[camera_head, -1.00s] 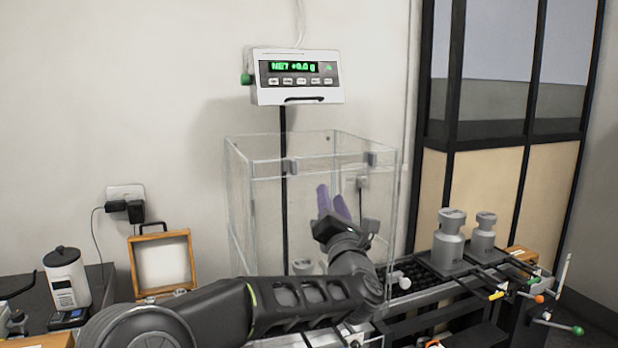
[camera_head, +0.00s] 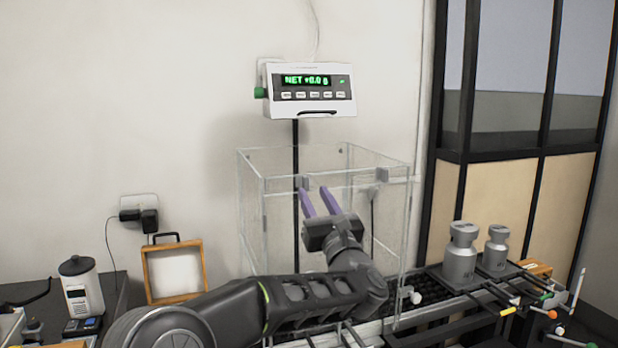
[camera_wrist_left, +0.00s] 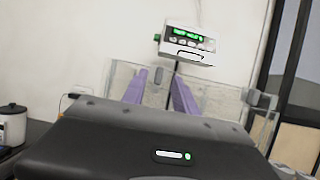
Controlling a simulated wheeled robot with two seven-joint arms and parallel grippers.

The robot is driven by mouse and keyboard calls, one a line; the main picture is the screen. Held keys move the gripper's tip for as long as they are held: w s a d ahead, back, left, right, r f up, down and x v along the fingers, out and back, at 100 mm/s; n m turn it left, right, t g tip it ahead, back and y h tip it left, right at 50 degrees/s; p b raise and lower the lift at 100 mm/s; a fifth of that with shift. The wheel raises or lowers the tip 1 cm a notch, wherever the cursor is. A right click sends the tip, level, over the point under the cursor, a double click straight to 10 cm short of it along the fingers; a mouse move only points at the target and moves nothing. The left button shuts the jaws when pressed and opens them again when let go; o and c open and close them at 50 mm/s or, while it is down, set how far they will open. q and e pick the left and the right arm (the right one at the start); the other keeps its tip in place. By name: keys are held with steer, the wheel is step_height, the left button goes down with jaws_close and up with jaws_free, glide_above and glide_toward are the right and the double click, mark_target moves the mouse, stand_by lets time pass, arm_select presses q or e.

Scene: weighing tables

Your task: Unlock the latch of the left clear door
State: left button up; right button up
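The clear box (camera_head: 325,165) stands below the scale display, with transparent doors at its front. A small grey latch (camera_head: 301,184) sits at the top front edge, on the left door's side. A second grey latch (camera_head: 375,190) is further right on the same edge. My left gripper (camera_head: 317,197) is open and empty in front of the box, its two purple fingers pointing up and apart, just right of and below the left latch. In the left wrist view, the left latch (camera_wrist_left: 154,94) appears between the fingers; contact cannot be told. My right gripper is out of view.
Grey weights (camera_head: 461,255) stand on the bench at right, near rods with coloured knobs. A wood-framed case (camera_head: 173,271) and a white container (camera_head: 80,287) are at left.

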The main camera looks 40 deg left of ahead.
mark_target(307, 181)
arm_select(q)
steer(key=p+x, duration=0.1)
steer(key=x, duration=0.3)
steer(key=shift+w+a+r, duration=0.2)
steer(key=shift+a, duration=0.1)
steer(key=shift+c, duration=0.2)
jaws_close()
